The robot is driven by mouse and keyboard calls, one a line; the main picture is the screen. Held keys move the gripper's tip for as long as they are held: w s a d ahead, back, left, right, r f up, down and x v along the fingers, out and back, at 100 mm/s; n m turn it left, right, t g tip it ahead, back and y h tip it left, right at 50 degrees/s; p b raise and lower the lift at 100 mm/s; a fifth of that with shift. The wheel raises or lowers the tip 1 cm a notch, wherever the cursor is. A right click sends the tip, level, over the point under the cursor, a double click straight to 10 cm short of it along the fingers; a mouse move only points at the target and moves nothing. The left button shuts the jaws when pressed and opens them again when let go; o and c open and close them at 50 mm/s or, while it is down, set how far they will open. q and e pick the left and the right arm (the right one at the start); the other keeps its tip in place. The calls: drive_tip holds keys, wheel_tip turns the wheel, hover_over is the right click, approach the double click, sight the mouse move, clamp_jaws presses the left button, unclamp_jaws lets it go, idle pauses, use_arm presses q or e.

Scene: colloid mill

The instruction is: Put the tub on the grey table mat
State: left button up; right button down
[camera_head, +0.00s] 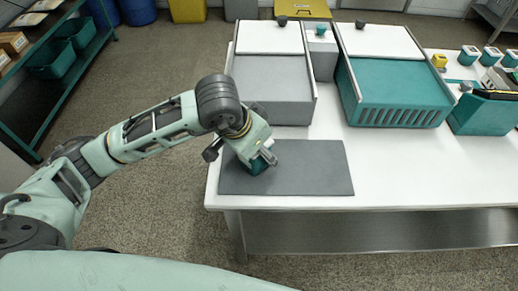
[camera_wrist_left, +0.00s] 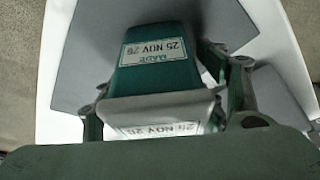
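The tub (camera_head: 259,166) is small and teal-green, and mostly hidden by my left gripper (camera_head: 262,153) in the head view. In the left wrist view the tub (camera_wrist_left: 160,62) shows a white "MADE 25 NOV 26" label and a greyish lid end with a second label. The fingers of my left gripper (camera_wrist_left: 155,88) stand on both sides of it and look closed on it. The tub is over the left part of the grey table mat (camera_head: 308,170). I cannot tell whether its base touches the mat. My right gripper is in neither view.
The white table (camera_head: 420,165) carries a grey bin (camera_head: 272,85) and a teal slotted bin (camera_head: 395,92) behind the mat. Several small tubs (camera_head: 469,55) and a teal box (camera_head: 480,115) stand at the right. The mat's right half is clear. A shelf rack (camera_head: 75,60) stands at the left.

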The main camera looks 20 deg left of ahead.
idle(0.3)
use_arm(q)
drive_tip(key=shift+r+p, duration=0.2)
drive_tip(key=shift+p, duration=0.1)
drive_tip(key=v, duration=1)
drive_tip(key=shift+s+r, duration=0.15)
drive_tip(key=shift+r, duration=0.15)
drive_tip(key=shift+s+a+r+b, duration=0.15)
drive_tip(key=shift+s+r+b, duration=0.15)
drive_tip(key=shift+r, duration=0.25)
